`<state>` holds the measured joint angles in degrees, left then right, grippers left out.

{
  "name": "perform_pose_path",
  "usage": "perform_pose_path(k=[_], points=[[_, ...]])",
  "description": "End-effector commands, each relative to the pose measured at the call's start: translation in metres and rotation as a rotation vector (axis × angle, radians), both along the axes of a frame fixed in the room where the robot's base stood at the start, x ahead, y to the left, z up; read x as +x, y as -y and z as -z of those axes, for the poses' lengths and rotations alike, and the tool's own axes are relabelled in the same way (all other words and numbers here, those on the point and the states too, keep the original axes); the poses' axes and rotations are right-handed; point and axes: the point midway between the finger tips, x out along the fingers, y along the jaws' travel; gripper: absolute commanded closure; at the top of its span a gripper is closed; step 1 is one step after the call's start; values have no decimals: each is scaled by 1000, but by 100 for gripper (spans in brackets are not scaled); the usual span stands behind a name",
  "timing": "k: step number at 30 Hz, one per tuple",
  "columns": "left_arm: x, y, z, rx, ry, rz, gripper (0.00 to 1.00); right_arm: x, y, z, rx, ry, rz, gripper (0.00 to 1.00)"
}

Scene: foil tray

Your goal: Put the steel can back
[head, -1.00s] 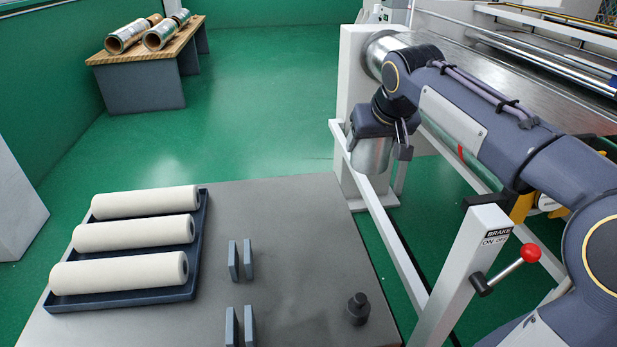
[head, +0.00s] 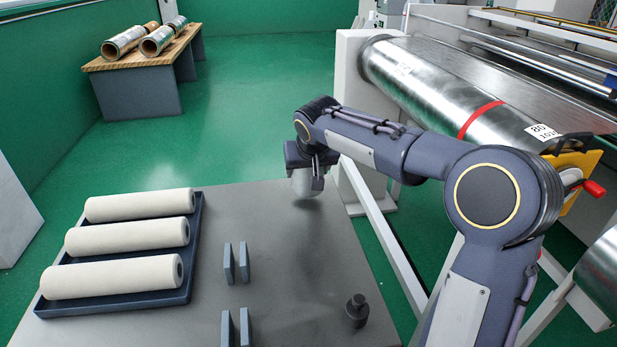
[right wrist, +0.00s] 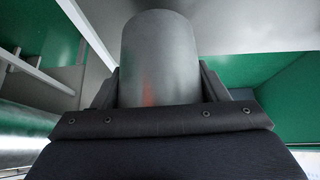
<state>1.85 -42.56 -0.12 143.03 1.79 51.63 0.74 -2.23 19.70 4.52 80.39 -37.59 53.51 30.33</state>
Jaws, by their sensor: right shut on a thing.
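The steel can (head: 302,186) is a plain grey cylinder, held upright at the back right of the grey table (head: 285,235). My right gripper (head: 308,176) is shut on it from above and hides its upper part. A dark shadow lies close under the can; I cannot tell whether it touches the tabletop. In the right wrist view the can (right wrist: 160,58) sits between the two fingers, above the gripper's dark edge. My left gripper is not in view.
A dark tray (head: 196,250) with three white rolls lies at the table's left. Two pairs of upright grey plates (head: 229,264) and a small black weight-like object (head: 357,310) stand nearer. A machine with a large steel roller (head: 425,85) and white frame is on the right.

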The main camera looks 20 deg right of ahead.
Motion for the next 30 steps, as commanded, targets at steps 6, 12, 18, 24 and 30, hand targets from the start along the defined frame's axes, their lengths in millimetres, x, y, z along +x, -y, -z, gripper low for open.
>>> perform_pose_path(k=[6, 12, 18, 24, 30], points=[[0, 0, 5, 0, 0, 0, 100, -1, 1, 21, 0, 1, 2, 71], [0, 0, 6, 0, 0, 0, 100, -1, 1, 21, 0, 1, 2, 71], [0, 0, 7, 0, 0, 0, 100, -1, 1, 23, 0, -1, 3, 17], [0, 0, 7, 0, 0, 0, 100, -1, 1, 23, 0, -2, 3, 11], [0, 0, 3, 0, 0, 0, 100, -2, 1, 18, 0, -1, 2, 11]])
